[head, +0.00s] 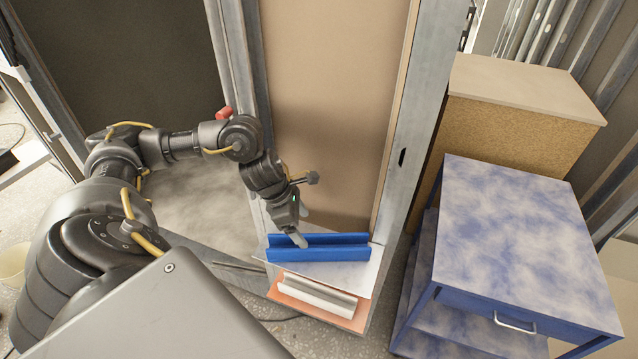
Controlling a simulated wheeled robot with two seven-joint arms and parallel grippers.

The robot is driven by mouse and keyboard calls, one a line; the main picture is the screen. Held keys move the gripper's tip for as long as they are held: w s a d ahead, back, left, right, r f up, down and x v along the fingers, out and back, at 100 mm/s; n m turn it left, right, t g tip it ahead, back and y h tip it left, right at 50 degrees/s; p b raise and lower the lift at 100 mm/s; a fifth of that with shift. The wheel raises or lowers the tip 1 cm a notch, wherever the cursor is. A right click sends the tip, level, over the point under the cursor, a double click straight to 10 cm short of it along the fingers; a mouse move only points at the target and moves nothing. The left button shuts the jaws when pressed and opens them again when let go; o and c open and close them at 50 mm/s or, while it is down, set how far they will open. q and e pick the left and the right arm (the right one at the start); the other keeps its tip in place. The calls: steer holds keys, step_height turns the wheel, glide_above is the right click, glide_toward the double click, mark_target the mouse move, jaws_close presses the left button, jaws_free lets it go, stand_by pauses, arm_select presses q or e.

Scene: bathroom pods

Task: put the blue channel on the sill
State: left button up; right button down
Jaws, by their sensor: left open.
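The blue channel (338,254) lies lengthwise across the grey sill (366,270) at the foot of the tan panel. My left gripper (300,236) points down at the channel's left half and is open. One finger shows in front of the channel's back wall; the other is mostly hidden, so I cannot tell whether they touch it. My right gripper is not in view.
A pale grey channel (318,294) lies on an orange board (345,322) just in front of the sill. Metal studs (400,150) frame the panel. A blue-and-white cart (515,240) and a tan box (520,100) stand at right.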

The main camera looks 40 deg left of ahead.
arm_select(q)
steer(key=p, duration=0.1)
glide_toward(321, 245)
steer(key=shift+s+d+f, duration=0.2)
steer(key=shift+d+f, duration=0.25)
steer(key=shift+s+d+f, duration=0.15)
steer(key=shift+d+f, duration=0.3)
steer(key=shift+f, duration=0.05)
steer(key=shift+w+f, duration=0.1)
steer(key=shift+f, duration=0.25)
steer(key=p+x, duration=0.1)
steer(key=x, duration=0.2)
steer(key=p+x, duration=0.1)
steer(key=shift+w+d+p, duration=0.3)
steer(key=shift+d, duration=0.15)
steer(key=shift+w+f, duration=0.1)
steer(key=shift+f, duration=0.3)
steer(key=c, duration=1.2)
steer(key=shift+o, duration=0.2)
steer(key=shift+r, duration=0.15)
